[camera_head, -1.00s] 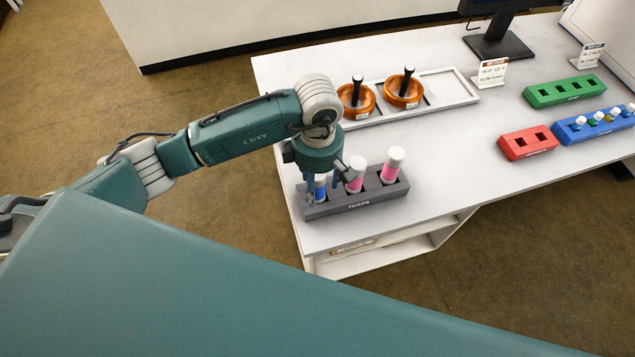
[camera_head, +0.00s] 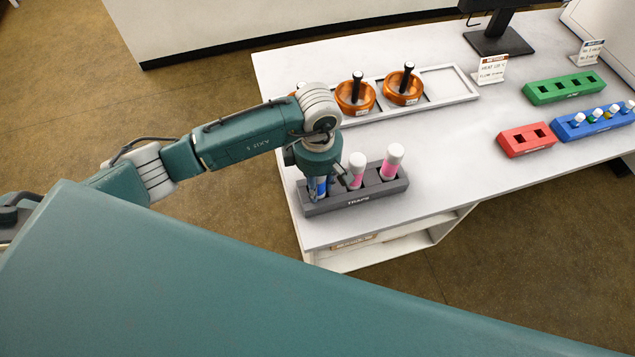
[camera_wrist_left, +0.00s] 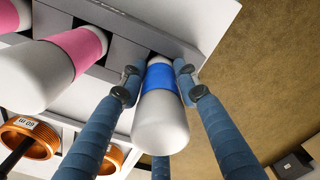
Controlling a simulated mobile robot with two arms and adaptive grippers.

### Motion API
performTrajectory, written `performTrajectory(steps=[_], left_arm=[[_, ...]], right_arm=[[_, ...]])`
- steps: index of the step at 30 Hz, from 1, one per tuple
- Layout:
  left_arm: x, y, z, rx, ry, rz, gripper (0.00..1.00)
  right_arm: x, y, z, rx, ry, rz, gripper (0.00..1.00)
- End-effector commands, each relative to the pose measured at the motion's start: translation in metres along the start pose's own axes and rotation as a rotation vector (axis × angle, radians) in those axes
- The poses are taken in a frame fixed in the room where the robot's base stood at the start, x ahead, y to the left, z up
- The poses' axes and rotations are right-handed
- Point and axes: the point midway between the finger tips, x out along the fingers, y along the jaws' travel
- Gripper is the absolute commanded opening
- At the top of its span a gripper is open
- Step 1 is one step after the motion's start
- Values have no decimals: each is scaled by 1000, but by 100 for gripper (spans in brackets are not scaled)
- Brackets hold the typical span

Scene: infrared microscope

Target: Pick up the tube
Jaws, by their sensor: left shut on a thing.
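A white tube with a blue band (camera_head: 320,187) stands in the left end of the dark grey rack (camera_head: 354,203). My left gripper (camera_head: 318,184) is lowered over it from above and partly hides it. In the left wrist view the blue-banded tube (camera_wrist_left: 161,108) lies between the fingers of my left gripper (camera_wrist_left: 158,82), which are shut on it. Its lower end is still in the rack slot (camera_wrist_left: 110,40). Two white tubes with pink bands, one in the middle (camera_head: 357,170) and one at the right (camera_head: 392,161), stand in the same rack. My right gripper is not in view.
Behind the rack, a white tray (camera_head: 448,84) holds orange bowls (camera_head: 404,88) with black-handled pestles. To the right are a green rack (camera_head: 564,88), a red rack (camera_head: 527,139) and a blue rack (camera_head: 590,125) with small vials. The table (camera_head: 450,160) is clear between them.

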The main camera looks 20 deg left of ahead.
Motion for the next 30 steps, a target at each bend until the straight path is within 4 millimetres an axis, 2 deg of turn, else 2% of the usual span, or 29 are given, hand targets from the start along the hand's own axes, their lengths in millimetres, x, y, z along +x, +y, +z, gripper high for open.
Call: performTrajectory(steps=[5,11,17,24,30], left_arm=[[-11,1,0,1,-2,3,0],[-42,3,0,1,-2,7,0],[-92,3,0,1,-1,10,0],[-159,2,0,1,1,9,0],[-189,1,0,1,0,4,0]], right_arm=[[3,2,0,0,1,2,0],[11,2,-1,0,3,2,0],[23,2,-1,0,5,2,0],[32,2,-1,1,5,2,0],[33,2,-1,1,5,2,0]])
